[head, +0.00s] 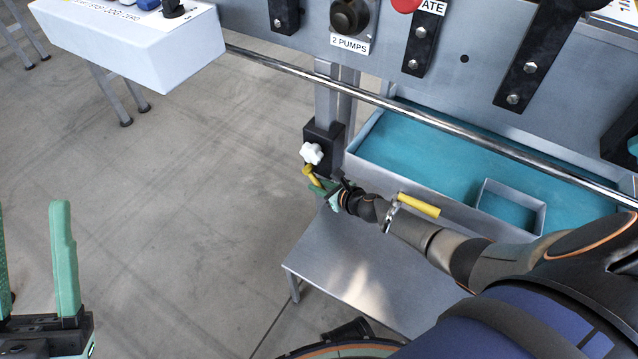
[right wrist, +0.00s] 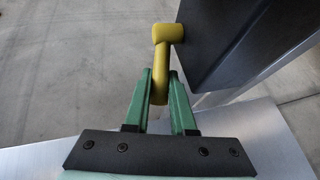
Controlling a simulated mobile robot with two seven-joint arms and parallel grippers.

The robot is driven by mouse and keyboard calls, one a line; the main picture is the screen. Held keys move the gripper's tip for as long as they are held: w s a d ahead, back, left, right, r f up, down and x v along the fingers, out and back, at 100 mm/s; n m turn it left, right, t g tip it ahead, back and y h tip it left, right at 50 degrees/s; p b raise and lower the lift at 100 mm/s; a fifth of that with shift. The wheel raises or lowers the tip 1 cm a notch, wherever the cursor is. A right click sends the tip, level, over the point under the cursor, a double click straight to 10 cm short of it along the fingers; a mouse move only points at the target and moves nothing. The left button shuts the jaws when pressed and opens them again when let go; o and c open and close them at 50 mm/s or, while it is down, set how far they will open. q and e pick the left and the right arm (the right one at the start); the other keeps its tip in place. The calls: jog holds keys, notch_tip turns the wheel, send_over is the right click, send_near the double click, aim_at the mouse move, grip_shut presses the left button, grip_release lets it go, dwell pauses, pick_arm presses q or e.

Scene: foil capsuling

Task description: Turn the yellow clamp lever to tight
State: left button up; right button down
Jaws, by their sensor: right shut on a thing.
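The yellow clamp lever (head: 309,173) juts from a dark block (head: 326,136) on a grey post, just below a white star knob (head: 312,153). My right gripper (head: 319,187) is shut on the lever. In the right wrist view, the lever (right wrist: 161,55) has a round yellow hub against the dark block, and its arm runs down between the green fingers (right wrist: 160,82). My left gripper (head: 32,215) is open and empty at the left edge, over the floor, far from the lever.
A teal-lined tray (head: 440,150) lies right of the post, with a small box (head: 510,205) in it. A yellow handle (head: 418,205) shows beside my right forearm. A metal rail (head: 400,99) crosses above. A grey shelf (head: 340,270) lies below.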

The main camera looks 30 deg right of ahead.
aim_at(321, 186)
jog(key=c, duration=1)
grip_release()
jog(key=p+v, duration=0.4)
jog(key=v, duration=0.2)
jog(key=shift+s+r, duration=0.15)
jog(key=shift+r, duration=0.05)
pick_arm(q)
jog(key=shift+m, duration=0.4)
jog(key=shift+s+a+r+p, duration=0.1)
jog(key=shift+r+p, duration=0.05)
jog(key=shift+r, duration=0.95)
jog(key=shift+a+r+p, duration=0.1)
jog(key=shift+r+p, duration=0.05)
jog(key=shift+r, duration=0.95)
pick_arm(e)
jog(key=shift+s+d+r, duration=0.2)
jog(key=shift+s+r, duration=0.05)
jog(key=shift+s, duration=0.25)
